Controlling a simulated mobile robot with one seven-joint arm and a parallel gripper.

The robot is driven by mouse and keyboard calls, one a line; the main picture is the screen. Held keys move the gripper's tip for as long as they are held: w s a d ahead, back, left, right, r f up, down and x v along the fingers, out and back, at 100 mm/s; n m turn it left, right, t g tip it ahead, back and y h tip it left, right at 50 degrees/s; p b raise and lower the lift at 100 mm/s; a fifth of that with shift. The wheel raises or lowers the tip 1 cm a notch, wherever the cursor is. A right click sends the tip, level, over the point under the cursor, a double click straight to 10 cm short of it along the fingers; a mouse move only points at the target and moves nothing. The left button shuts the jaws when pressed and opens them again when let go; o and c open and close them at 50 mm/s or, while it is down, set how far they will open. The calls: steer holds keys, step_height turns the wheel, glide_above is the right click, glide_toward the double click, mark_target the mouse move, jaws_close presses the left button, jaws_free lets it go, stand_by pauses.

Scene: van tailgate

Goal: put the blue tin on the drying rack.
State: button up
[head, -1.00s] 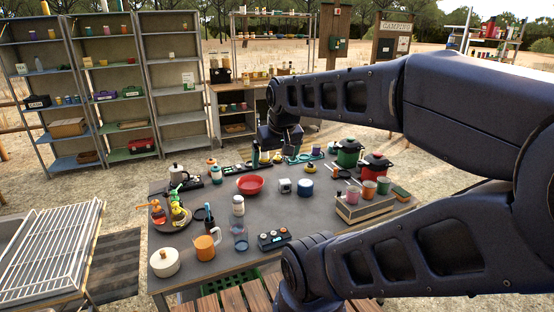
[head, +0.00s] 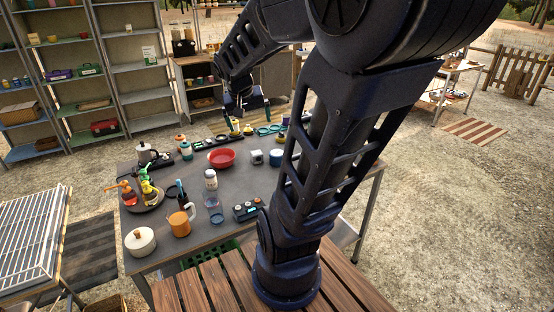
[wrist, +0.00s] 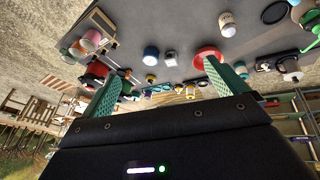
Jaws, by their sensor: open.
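The blue tin (head: 276,157), a short blue cylinder with a pale top, stands on the grey table beside a small grey box-shaped item. It also shows in the wrist view (wrist: 151,54), beyond the fingertips. My gripper (head: 247,116) is over the far edge of the table, behind and above the tin, and apart from it. In the wrist view its two green fingers (wrist: 160,86) are spread wide with nothing between them. The drying rack (head: 30,232), with white wire bars, stands at the far left, apart from the table.
A red bowl (head: 221,158) lies left of the tin. Shelves stand behind. My arm covers the table's right part.

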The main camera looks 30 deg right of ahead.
steer(key=w+d+f+m+g+h, duration=0.2)
steer(key=w+d+f+m, duration=0.2)
steer(key=w+d+f, duration=0.65)
steer(key=m+t+y, duration=0.1)
steer(key=m, duration=0.3)
glide_toward(277, 153)
steer(key=shift+w+d+f, duration=0.3)
steer(key=shift+d+f, duration=0.05)
steer(key=shift+d, duration=0.3)
steer(key=shift+x, duration=2.95)
steer(key=shift+a+x, duration=0.2)
steer(key=shift+x, duration=0.7)
steer(key=shift+a+x, duration=0.2)
steer(key=shift+x, duration=1.7)
steer(key=c, duration=1.3)
steer(key=shift+r, duration=0.1)
step_height(277, 153, up, 20)
steer(key=shift+f, duration=0.1)
